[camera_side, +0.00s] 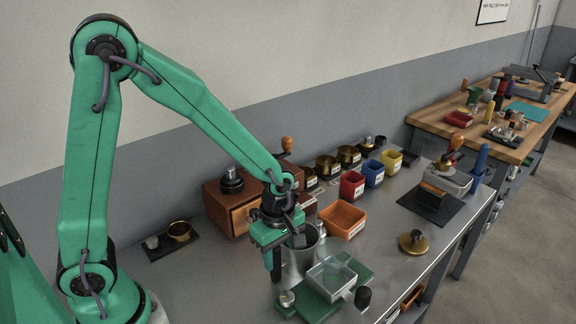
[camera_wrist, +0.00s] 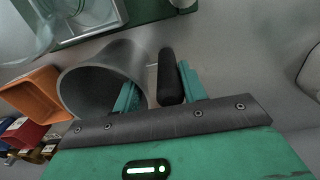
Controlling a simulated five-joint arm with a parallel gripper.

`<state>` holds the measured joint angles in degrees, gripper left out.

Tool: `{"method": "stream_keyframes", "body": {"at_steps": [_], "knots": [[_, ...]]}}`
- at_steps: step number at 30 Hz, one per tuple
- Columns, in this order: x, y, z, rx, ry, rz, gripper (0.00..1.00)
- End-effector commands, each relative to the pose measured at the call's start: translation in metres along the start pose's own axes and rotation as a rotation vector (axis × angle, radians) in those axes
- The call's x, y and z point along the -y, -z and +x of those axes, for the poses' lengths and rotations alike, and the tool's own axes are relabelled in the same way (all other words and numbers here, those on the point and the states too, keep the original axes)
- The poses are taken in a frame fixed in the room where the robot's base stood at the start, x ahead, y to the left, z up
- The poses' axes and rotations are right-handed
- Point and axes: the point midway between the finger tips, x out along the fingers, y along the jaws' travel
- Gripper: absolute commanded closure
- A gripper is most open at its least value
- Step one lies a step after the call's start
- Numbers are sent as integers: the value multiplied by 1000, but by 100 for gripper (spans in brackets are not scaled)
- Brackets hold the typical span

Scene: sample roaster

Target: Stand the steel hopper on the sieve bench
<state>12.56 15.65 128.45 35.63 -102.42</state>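The steel hopper (camera_side: 300,263) is a grey, open-topped cup standing on the metal table, directly behind my gripper (camera_side: 282,243). In the wrist view the hopper (camera_wrist: 88,88) shows its open mouth, with a black upright handle (camera_wrist: 170,75) beside it. My gripper (camera_wrist: 160,90) has its teal fingers apart on either side of that handle. A gap shows on the left; whether the right finger touches is unclear. A green base (camera_side: 352,290) with a clear square box, which looks like the sieve bench, stands right of the hopper. It also shows in the wrist view (camera_wrist: 150,10).
An orange tray (camera_side: 343,219) sits just behind the hopper. A wooden grinder (camera_side: 222,210) stands left of it; red (camera_side: 352,186) and blue (camera_side: 373,175) cups stand farther back. A brass disc (camera_side: 413,242) lies to the right, with bare metal tabletop around it.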

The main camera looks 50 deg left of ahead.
Motion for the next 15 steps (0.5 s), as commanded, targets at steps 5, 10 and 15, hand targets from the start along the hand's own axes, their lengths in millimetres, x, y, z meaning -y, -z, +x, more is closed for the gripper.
{"method": "stream_keyframes", "body": {"at_steps": [5,10,15], "knots": [[0,0,0,0,0,0,38],[0,0,0,0,0,0,38],[0,0,-3,0,-1,0,38]]}}
